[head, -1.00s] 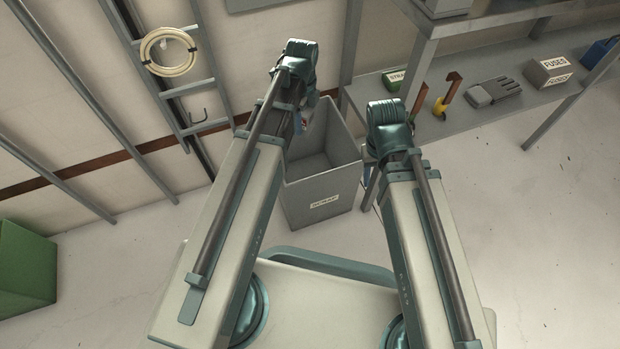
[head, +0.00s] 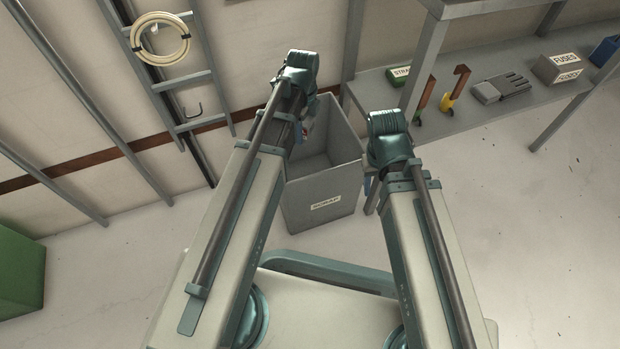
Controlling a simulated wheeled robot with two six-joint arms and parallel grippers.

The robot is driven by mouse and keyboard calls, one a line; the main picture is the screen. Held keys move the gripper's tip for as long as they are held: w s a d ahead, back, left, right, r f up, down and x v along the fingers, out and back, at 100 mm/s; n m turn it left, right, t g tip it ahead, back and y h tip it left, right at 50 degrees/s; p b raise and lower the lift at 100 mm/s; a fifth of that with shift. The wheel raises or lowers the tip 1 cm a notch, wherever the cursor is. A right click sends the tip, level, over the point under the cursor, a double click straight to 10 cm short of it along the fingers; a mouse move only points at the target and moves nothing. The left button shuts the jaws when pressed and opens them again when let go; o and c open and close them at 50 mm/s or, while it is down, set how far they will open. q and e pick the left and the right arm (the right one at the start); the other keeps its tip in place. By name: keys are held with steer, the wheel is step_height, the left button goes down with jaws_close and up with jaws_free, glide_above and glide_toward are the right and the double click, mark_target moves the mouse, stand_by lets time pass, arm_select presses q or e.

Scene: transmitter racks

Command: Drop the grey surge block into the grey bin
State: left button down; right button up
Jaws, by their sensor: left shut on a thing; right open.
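The grey bin (head: 322,205), labelled SCRAP, stands on the floor just beyond my base, its open top facing up. My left gripper (head: 304,130) is at the bin's left side, over its opening, largely hidden by my own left wrist. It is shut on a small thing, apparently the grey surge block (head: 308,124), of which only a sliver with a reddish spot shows. My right gripper (head: 369,183) is right of the bin, mostly hidden behind my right arm. It is open, and I see nothing in it.
A ladder with a cable coil (head: 160,39) is on the wall. A green box (head: 20,270) stands at left. Floor at right is clear.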

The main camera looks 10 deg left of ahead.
arm_select(q)
jaws_free()
steer(key=shift+r, duration=0.1)
step_height(320, 180, up, 14)
steer(key=p, duration=1.4)
steer(key=shift+f, duration=0.2)
steer(key=shift+s+d, duration=0.3)
steer(key=s+d+n+y, duration=0.1)
steer(key=s+d+n, duration=0.9)
steer(key=s+n, duration=0.5)
step_height(320, 180, up, 37)
steer(key=w+n+p, duration=0.1)
steer(key=p, duration=3.5)
steer(key=shift+w+p, duration=0.15)
steer(key=shift+p, duration=0.2)
